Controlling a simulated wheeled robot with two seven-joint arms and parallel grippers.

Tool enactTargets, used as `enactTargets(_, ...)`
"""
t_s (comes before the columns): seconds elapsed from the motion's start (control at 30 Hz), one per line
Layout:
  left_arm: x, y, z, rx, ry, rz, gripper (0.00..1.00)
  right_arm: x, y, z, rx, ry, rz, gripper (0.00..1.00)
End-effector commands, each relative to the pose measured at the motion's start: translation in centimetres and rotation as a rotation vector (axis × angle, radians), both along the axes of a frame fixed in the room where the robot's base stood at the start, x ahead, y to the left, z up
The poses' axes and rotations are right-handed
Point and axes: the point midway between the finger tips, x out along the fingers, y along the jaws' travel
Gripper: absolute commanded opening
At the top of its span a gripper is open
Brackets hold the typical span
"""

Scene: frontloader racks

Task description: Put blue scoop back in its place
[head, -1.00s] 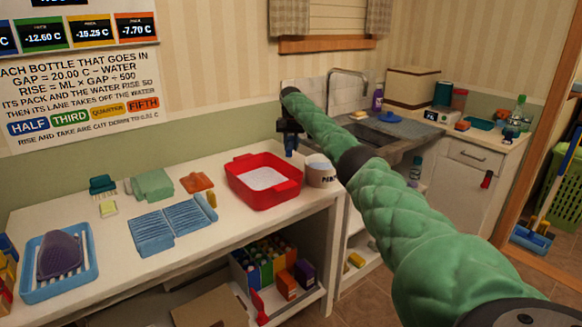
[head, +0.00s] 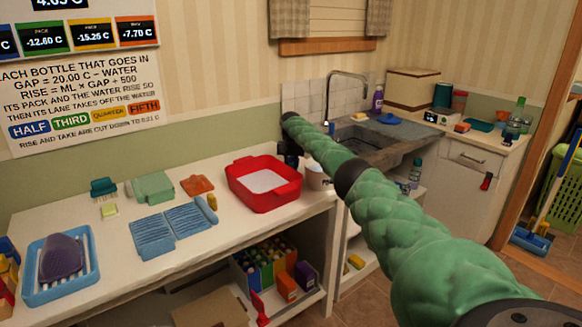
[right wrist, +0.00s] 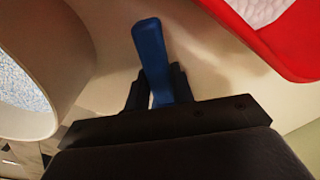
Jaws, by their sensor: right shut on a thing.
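The blue scoop shows in the right wrist view as a blue handle (right wrist: 151,55) standing up between the fingers of my right gripper (right wrist: 155,90). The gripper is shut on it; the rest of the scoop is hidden. In the head view my right gripper (head: 290,155) is at the back of the counter, between the red tub (head: 263,202) and a pale round canister (head: 316,178). In the wrist view the canister (right wrist: 75,50) is at left, open, with pale grains inside, and the tub (right wrist: 280,60) is at upper right. My left gripper is not in view.
On the counter (head: 95,258) lie blue cloths (head: 175,228), folded green cloth (head: 150,186), an orange cloth (head: 196,185) and a blue tray (head: 32,290) holding a purple item. A sink (head: 370,150) stands beyond the canister. The counter's front strip is clear.

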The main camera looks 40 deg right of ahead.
Motion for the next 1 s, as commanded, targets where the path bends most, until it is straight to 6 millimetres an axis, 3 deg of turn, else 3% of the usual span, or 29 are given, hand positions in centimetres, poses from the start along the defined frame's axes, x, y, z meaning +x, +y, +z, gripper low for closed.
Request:
enactTargets(0.07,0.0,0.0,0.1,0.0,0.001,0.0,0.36,0.0,0.0,-0.2,0.001,0.001,0.0,0.0)
enactTargets(0.1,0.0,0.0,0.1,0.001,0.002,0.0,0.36,0.0,0.0,-0.2,0.0,0.0,0.0,0.32)
enactTargets(0.2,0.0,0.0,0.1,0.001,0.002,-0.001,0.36,0.0,0.0,-0.2,0.0,0.0,0.0,0.46)
enactTargets(0.57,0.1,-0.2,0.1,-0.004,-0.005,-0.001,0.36,0.0,0.0,0.3,0.0,0.0,0.0,0.46)
enactTargets(0.77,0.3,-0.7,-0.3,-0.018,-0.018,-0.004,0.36,0.1,0.0,3.1,0.001,-0.003,0.001,0.46)
enactTargets(1.0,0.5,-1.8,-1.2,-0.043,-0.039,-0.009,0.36,0.1,0.0,7.8,0.001,-0.003,0.001,0.46)
